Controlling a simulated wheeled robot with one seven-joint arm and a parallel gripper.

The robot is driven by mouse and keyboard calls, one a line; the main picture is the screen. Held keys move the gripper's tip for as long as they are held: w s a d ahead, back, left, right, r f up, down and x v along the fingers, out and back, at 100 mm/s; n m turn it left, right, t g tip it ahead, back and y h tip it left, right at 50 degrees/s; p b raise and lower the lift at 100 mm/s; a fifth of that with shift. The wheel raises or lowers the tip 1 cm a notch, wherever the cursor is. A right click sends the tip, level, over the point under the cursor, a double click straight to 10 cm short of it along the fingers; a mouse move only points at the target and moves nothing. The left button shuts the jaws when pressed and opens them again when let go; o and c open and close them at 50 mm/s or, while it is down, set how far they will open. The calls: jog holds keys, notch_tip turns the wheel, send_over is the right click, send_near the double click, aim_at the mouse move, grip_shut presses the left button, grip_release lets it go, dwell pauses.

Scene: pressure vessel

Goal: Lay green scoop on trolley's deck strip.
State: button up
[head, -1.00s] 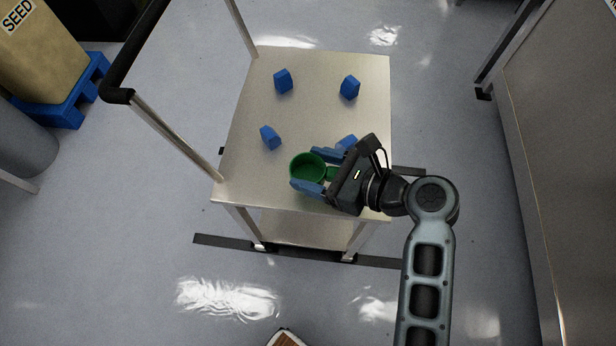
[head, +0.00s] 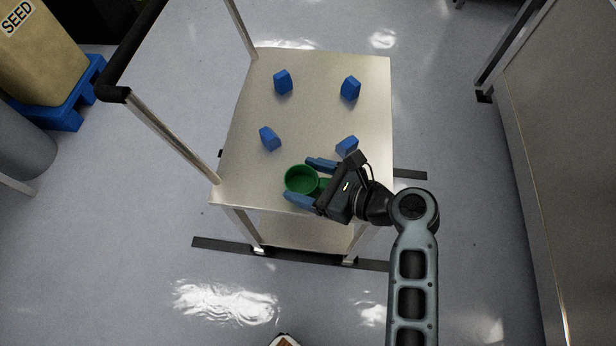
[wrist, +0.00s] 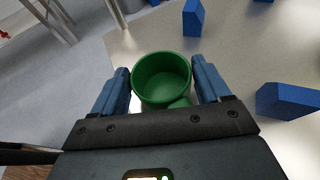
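The green scoop (head: 301,181) is a round open cup with a short handle pointing toward my gripper's palm. It is over the near left part of the pale trolley deck (head: 260,183). My gripper (head: 298,179) has one blue finger on each side of the cup, close against its walls. In the wrist view the scoop (wrist: 161,78) sits between the fingers (wrist: 161,85), its cup upright and empty, with its handle partly hidden by the palm. I cannot tell whether the scoop touches the deck. No separately marked strip shows on the deck.
Several blue blocks stand on the deck; the nearest block (head: 347,146) is just beyond my gripper, and another block (head: 270,138) is behind the scoop. The trolley's black handle (head: 135,50) rises at left. A metal cabinet (head: 570,150) stands at right. The deck's middle is clear.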

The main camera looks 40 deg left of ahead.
jog(key=shift+o, duration=1.3)
jog(key=p+v, duration=0.1)
jog(key=v, duration=1.1)
jog(key=shift+r+p, duration=0.15)
jog(key=shift+p, duration=0.15)
